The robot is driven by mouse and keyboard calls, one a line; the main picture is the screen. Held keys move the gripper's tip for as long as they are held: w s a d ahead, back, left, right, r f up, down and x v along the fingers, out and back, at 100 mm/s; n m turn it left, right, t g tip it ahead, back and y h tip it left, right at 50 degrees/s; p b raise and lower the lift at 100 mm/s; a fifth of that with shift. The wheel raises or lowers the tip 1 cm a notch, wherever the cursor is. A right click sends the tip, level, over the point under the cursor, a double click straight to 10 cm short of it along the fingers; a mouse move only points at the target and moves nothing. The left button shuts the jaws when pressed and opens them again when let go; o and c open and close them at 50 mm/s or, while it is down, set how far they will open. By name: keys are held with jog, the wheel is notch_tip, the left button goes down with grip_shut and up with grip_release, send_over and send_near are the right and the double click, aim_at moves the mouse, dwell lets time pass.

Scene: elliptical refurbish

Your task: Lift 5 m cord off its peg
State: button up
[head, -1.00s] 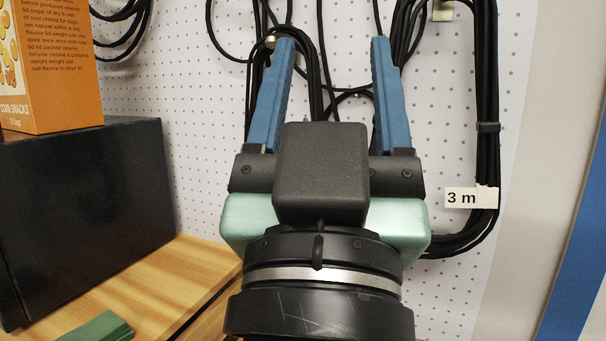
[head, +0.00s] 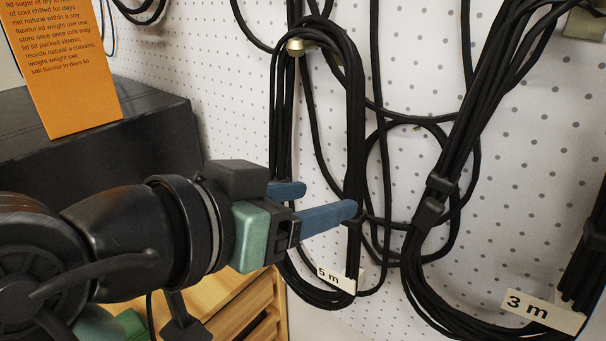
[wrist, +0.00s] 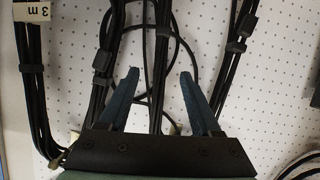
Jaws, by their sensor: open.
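The 5 m cord (head: 355,120) is a black looped bundle hanging from a brass peg (head: 295,45) in the head view. Its white 5 m label (head: 335,279) is at the lower end. My gripper (head: 331,198) is open, with blue fingers at the lower half of this loop. The near fingertip overlaps the loop's right-hand strands. In the wrist view a tied black bundle shows between the open fingers (wrist: 160,73). I cannot tell whether the fingers reach around it or stop in front, nor whether they touch it. The peg is not clear in the wrist view.
The 3 m cord (head: 440,190), with its label (head: 540,311), hangs close on the right. Loose cord loops lie between the bundles against the white perforated board (head: 540,150). A black box (head: 160,120) with an orange carton (head: 65,70) stands at left, above a wooden surface.

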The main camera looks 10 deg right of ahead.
aim_at(349, 186)
jog(key=x, duration=0.4)
jog(key=shift+p, duration=0.35)
jog(key=shift+w+d+p, duration=0.35)
jog(key=p+x, duration=0.2)
jog(key=x, duration=0.2)
jog(key=shift+w+d+f, duration=0.15)
jog(key=shift+w, duration=0.15)
grip_shut()
jog(key=shift+r, duration=0.2)
